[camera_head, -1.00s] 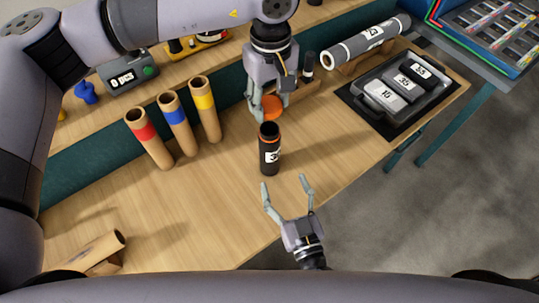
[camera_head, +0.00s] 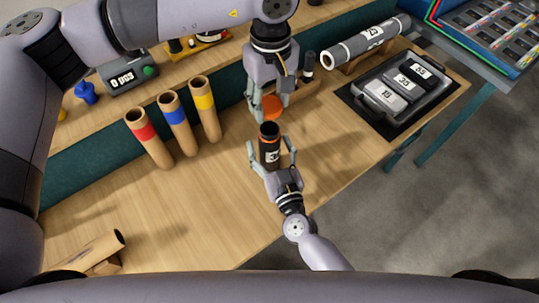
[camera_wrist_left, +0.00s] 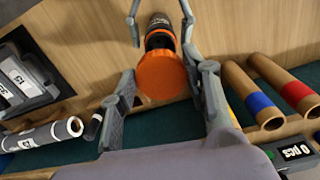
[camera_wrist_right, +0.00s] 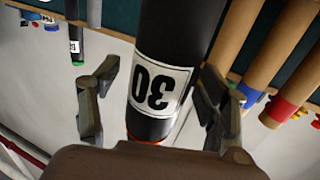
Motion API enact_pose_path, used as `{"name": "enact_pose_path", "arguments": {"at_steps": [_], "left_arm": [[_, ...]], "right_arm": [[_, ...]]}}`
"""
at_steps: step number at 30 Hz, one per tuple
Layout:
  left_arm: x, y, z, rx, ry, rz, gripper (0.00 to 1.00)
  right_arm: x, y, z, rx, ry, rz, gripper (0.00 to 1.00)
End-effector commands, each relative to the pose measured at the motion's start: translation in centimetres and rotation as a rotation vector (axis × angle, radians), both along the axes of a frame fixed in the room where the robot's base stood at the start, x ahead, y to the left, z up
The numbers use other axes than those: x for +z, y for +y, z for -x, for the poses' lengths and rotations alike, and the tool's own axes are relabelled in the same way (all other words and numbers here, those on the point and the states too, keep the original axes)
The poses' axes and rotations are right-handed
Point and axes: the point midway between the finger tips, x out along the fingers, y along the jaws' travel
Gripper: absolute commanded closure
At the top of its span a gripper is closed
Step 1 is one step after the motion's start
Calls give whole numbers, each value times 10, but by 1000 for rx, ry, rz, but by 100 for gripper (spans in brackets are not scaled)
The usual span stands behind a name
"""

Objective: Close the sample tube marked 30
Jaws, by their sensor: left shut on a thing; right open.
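The black sample tube (camera_head: 269,150) stands upright on the table, with an orange ring near its open top. Its label reads 30 in the right wrist view (camera_wrist_right: 160,88). My left gripper (camera_head: 266,108) is shut on an orange cap (camera_head: 272,107), held above and behind the tube; the cap also shows in the left wrist view (camera_wrist_left: 162,75). My right gripper (camera_head: 270,160) is open, with its fingers on either side of the tube; the right wrist view shows gaps between fingers and tube.
Three cardboard tubes with red (camera_head: 148,138), blue (camera_head: 174,123) and yellow (camera_head: 205,108) bands stand to the left. A black tray (camera_head: 370,117) with labelled pieces and a grey roll (camera_head: 365,42) lie right. A cardboard piece (camera_head: 95,250) lies front left.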

Motion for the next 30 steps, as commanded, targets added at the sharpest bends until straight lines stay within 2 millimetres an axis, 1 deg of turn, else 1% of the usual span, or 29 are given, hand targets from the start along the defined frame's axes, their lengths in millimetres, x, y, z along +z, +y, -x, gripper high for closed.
{"name": "enact_pose_path", "arguments": {"at_steps": [8,30], "left_arm": [[0,0,0,0,0,0,70],[0,0,0,0,0,0,70]], "right_arm": [[0,0,0,0,0,0,31],[0,0,0,0,1,0,80]]}}
